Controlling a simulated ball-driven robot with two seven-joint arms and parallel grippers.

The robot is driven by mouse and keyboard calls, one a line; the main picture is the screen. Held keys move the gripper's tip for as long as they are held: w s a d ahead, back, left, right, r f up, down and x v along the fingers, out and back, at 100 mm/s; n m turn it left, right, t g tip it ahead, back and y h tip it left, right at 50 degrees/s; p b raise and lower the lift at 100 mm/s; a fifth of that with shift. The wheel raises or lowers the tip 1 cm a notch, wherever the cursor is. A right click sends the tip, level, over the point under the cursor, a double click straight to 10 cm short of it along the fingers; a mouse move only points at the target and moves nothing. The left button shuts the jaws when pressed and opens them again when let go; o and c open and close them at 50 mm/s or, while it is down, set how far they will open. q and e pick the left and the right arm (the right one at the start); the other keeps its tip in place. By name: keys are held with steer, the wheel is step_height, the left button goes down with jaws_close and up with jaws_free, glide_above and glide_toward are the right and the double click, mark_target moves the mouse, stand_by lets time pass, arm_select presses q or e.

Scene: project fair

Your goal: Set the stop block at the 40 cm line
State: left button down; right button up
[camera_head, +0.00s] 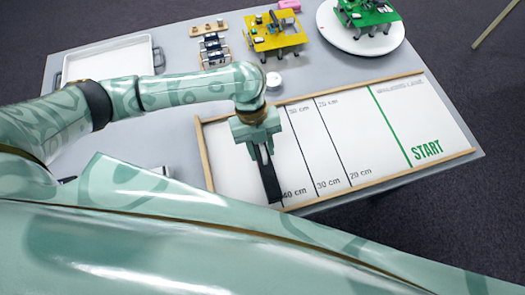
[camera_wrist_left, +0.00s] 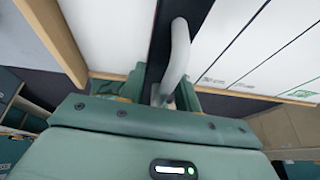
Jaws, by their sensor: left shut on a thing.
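The stop block (camera_head: 270,184) is a long black bar lying across the white walking-lane board (camera_head: 322,150) at its left end. My left gripper (camera_head: 258,145) is over its far part and shut on it. In the left wrist view the black block (camera_wrist_left: 158,45) has a pale curved handle (camera_wrist_left: 179,50) that runs down to the gripper (camera_wrist_left: 165,97); the fingertips are mostly hidden. The block lies beside the 40 cm label (camera_head: 293,192), roughly along that line; I cannot tell if its edge meets the line exactly. My right gripper is not in view.
A wooden rim (camera_head: 205,155) edges the board. Behind stand a white tray (camera_head: 108,60), a yellow model stand (camera_head: 275,38), a white round turntable (camera_head: 345,38) and a small white round object (camera_head: 273,80). The board right of the block is clear up to the green START line (camera_head: 390,125).

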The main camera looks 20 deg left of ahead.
arm_select(q)
steer(key=f, duration=0.1)
steer(key=f+b, duration=0.1)
steer(key=f, duration=0.1)
steer(key=shift+w+d+f+b, duration=0.1)
steer(key=shift+w+f+b, duration=0.15)
steer(key=shift+f+b, duration=0.1)
steer(key=shift+r, duration=0.1)
steer(key=c, duration=1)
jaws_free()
steer(key=p+v, duration=0.3)
steer(key=v, duration=0.9)
steer(key=shift+s+p, duration=0.1)
steer(key=shift+p, duration=0.25)
